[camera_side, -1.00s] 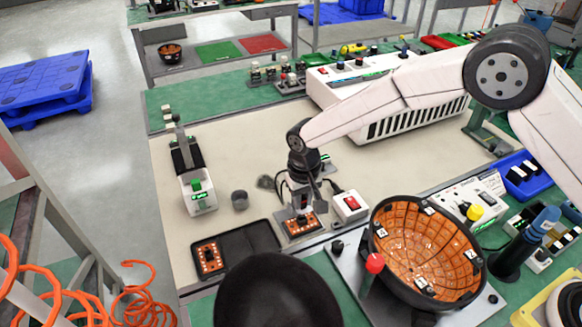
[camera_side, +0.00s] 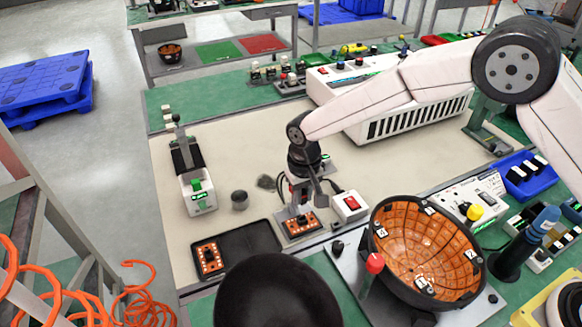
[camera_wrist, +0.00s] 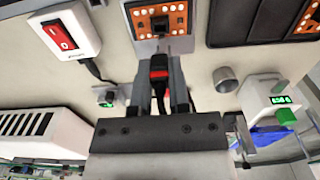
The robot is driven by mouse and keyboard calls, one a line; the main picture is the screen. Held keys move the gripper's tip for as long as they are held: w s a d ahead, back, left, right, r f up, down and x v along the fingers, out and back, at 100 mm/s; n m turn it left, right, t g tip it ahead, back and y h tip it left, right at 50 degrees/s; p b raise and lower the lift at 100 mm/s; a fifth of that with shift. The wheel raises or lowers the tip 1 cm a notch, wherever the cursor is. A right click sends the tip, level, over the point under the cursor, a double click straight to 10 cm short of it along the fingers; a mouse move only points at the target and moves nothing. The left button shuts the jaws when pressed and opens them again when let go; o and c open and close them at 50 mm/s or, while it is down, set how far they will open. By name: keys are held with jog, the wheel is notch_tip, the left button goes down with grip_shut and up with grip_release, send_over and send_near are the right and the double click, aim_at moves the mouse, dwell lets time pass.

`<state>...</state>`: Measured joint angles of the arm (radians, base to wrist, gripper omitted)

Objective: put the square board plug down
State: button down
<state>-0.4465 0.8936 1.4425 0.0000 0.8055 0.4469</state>
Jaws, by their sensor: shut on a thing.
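My gripper (camera_wrist: 159,75) is shut on the square board plug (camera_wrist: 158,82), a dark plug with a red part, seen between the two fingers in the wrist view. In the side view my gripper (camera_side: 299,203) points down just over an orange square board (camera_side: 299,226) on a grey fixture. That board (camera_wrist: 176,18) lies straight beyond the plug in the wrist view, with a dark socket in its middle. The plug's tip seems close to the board; I cannot tell whether they touch. The fingers hide much of the plug.
A white box with a red switch (camera_side: 350,205) stands close on the right. A dark tray (camera_side: 250,240) with another orange board (camera_side: 209,257) lies to the left.

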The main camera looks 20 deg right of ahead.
jog(key=s+d+r, duration=0.4)
jog(key=d+r, duration=0.1)
jog(key=d, duration=0.5)
jog(key=w+f, duration=0.2)
jog(key=w, duration=0.1)
jog(key=w+a+f, duration=0.1)
jog(key=w+f, duration=0.2)
jog(key=w, duration=0.1)
jog(key=w+f, duration=0.2)
jog(key=w, duration=0.2)
jog(key=shift+w+a+f, duration=0.15)
jog(key=shift+a, duration=0.15)
jog(key=shift+w+a+f, duration=0.15)
jog(key=shift+w+f, duration=0.55)
jog(key=shift+f, duration=0.05)
jog(key=shift+f, duration=0.1)
jog(key=shift+w+f, duration=0.15)
jog(key=shift+f, duration=1.5)
jog(key=shift+f, duration=0.55)
